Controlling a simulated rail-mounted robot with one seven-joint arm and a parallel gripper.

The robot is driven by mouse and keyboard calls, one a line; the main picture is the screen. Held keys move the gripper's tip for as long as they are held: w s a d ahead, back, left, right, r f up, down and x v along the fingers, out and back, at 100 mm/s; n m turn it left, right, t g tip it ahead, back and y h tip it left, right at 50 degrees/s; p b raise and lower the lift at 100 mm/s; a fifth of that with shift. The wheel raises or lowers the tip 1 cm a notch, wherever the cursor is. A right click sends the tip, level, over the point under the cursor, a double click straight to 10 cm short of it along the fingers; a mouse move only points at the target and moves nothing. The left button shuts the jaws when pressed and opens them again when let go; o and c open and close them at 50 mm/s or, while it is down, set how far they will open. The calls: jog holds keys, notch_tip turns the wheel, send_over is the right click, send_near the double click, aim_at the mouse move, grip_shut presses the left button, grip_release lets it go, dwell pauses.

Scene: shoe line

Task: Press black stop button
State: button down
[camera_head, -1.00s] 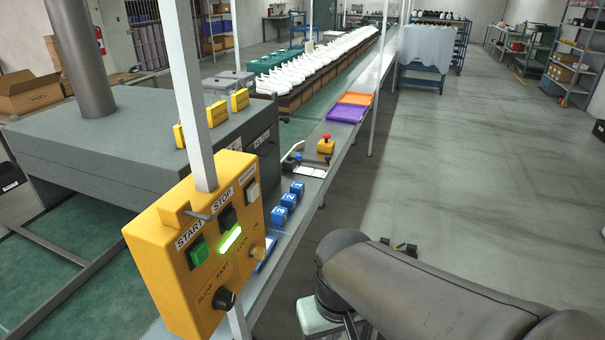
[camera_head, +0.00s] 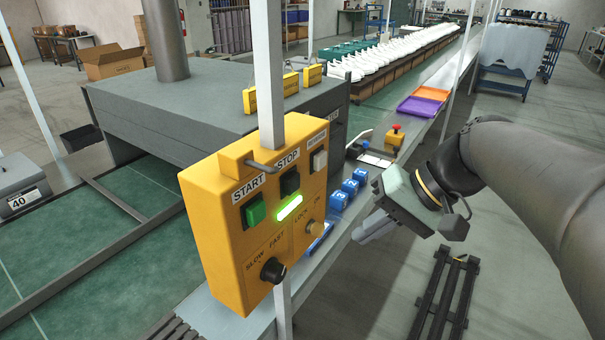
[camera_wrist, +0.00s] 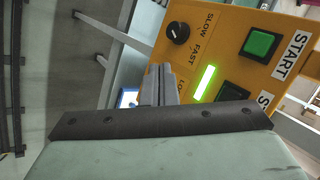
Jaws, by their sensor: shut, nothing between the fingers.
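The yellow control box (camera_head: 252,215) hangs on a pale post left of centre in the head view. Its black stop button (camera_head: 290,181) sits under the STOP label, right of the green start button (camera_head: 255,210). My gripper (camera_head: 362,236) is shut and empty, to the right of the box and apart from it in the head view. In the wrist view the closed fingers (camera_wrist: 158,84) overlap the lower edge of the box. The black stop button (camera_wrist: 233,93) is partly hidden there by the gripper body, and the green start button (camera_wrist: 260,43) shows above it.
A lit green lamp (camera_head: 289,208) and a black speed knob (camera_head: 273,270) are on the box face. Blue numbered cubes (camera_head: 349,188) and a red emergency button on a yellow base (camera_head: 395,137) stand on the bench behind.

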aim_at(292, 184)
jog(key=shift+n+t+y, duration=0.3)
jog(key=shift+n+y, duration=0.1)
jog(key=shift+y, duration=0.5)
jog(key=w+r, duration=0.2)
jog(key=r, duration=0.1)
jog(key=shift+w+a+r, duration=0.1)
jog(key=shift+a+r, duration=0.1)
jog(key=shift+r, duration=0.05)
jog(key=w+a, duration=0.4)
jog(key=a, duration=0.3)
jog(key=shift+w+a+p, duration=0.25)
jog(key=shift+w+p, duration=0.05)
jog(key=shift+p, duration=0.05)
jog(key=shift+a+f, duration=0.1)
dwell(0.9)
jog(key=shift+w+a, duration=0.25)
